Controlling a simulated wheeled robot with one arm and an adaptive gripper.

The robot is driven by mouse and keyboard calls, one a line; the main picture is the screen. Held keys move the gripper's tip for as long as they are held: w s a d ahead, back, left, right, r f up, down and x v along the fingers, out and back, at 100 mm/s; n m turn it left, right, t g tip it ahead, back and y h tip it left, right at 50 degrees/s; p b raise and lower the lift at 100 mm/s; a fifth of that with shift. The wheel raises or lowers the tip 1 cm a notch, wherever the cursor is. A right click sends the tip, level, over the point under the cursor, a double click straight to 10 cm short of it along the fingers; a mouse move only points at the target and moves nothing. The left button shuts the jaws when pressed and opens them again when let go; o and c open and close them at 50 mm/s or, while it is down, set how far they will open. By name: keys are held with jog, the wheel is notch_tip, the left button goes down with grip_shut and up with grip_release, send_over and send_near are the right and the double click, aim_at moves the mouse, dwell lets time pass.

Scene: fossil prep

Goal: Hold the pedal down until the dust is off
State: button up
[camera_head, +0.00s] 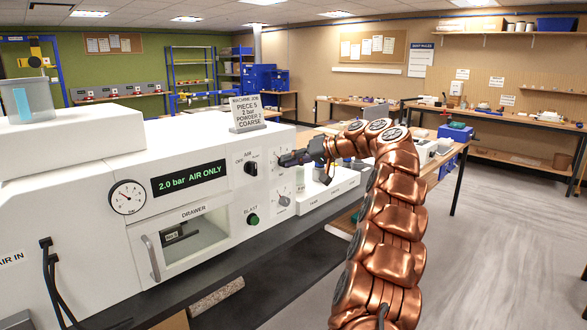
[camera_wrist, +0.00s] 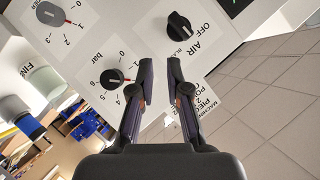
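No pedal shows in either view. The white blast cabinet (camera_head: 95,185) fills the left of the head view, and its display (camera_head: 190,174) reads "2.0 bar AIR ONLY". Its drawer (camera_head: 190,245) looks closed; a small dark labelled item (camera_head: 178,233) shows behind the window. Dust cannot be made out. A green BLAST light or button (camera_head: 252,220) is below the AIR knob (camera_head: 250,168). My gripper (camera_head: 286,159) is in front of the panel's right part. In the wrist view its fingers (camera_wrist: 160,75) are apart and empty, between the bar knob (camera_wrist: 113,77) and the AIR knob (camera_wrist: 179,25).
A pressure gauge (camera_head: 127,197) is left of the display. A sign (camera_head: 247,112) on top reads piece 5, 2 bar, powder 2, coarse. Black hoses (camera_head: 50,275) hang at lower left. Workbenches stand behind; grey floor (camera_head: 490,250) is clear at right.

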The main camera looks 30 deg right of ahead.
jog(key=shift+g+y, duration=0.4)
jog(key=shift+g, duration=0.4)
jog(key=a, duration=0.5)
jog(key=s+a, duration=0.1)
jog(key=a, duration=0.2)
grip_shut()
jog(key=s+a+f+n+g, duration=0.1)
jog(key=s+a+f+g, duration=0.15)
jog(key=s+a, duration=0.45)
jog(key=s+a+f+g, duration=0.2)
jog(key=s+a+g, duration=0.15)
jog(key=a, duration=0.85)
jog(key=s+a+f+g+h, duration=0.1)
jog(key=s+a+f, duration=0.2)
jog(key=s, duration=0.3)
jog(key=s+a+f+g+h, duration=0.1)
jog(key=s+a+f+h, duration=0.1)
jog(key=s+a+f, duration=0.3)
jog(key=s+d+f+g+h, duration=0.1)
jog(key=s+f, duration=0.4)
jog(key=s, duration=0.9)
jog(key=s+d+f+n+g+h, duration=0.1)
jog(key=s+d+f+h, duration=0.3)
jog(key=s, duration=1)
jog(key=shift+s+d+f+g+h, duration=0.3)
jog(key=shift+d+f+g, duration=0.1)
jog(key=shift+f+g, duration=0.25)
